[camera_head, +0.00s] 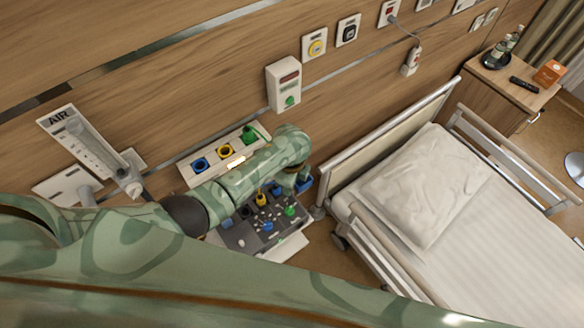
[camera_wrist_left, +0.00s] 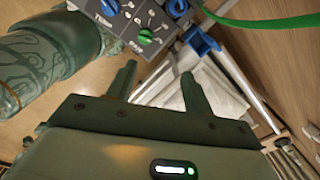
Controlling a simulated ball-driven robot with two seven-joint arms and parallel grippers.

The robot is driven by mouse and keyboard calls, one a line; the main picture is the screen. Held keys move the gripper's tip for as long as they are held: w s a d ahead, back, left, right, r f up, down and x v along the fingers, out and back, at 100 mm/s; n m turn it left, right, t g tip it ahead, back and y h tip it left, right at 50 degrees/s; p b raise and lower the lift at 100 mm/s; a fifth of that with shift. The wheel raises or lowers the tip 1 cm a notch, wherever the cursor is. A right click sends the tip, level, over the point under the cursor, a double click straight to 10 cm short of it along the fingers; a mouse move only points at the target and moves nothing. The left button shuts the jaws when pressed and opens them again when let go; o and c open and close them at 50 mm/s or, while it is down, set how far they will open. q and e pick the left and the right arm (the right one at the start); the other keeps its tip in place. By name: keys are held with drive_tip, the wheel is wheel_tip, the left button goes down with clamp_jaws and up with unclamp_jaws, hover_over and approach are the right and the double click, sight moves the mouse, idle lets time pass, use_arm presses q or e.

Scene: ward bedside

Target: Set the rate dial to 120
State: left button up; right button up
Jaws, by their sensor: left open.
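A dark control panel (camera_head: 236,236) with several coloured dials lies low by the wall in the head view, partly covered by my arm. Its green dial (camera_head: 290,211) and a blue dial (camera_head: 267,226) show. In the left wrist view a blue dial (camera_wrist_left: 108,8) and a green dial (camera_wrist_left: 145,37) sit at the top, with printed scales. I cannot read which dial is the rate dial or where any pointer stands. My left gripper (camera_wrist_left: 158,70) is open and empty, its fingers reaching toward the green dial without visible contact. My right gripper is out of view.
A blue clip (camera_wrist_left: 200,42) and a green hose (camera_wrist_left: 262,22) are right of the dials. A socket strip (camera_head: 190,173) and the AIR flowmeter (camera_head: 95,150) are on the wall. The bed (camera_head: 455,245) stands to the right, a bedside cabinet (camera_head: 500,95) beyond.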

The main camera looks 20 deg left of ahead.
use_arm(q)
wheel_tip(320, 180, up, 6)
drive_tip(key=shift+f, duration=0.1)
idle(0.5)
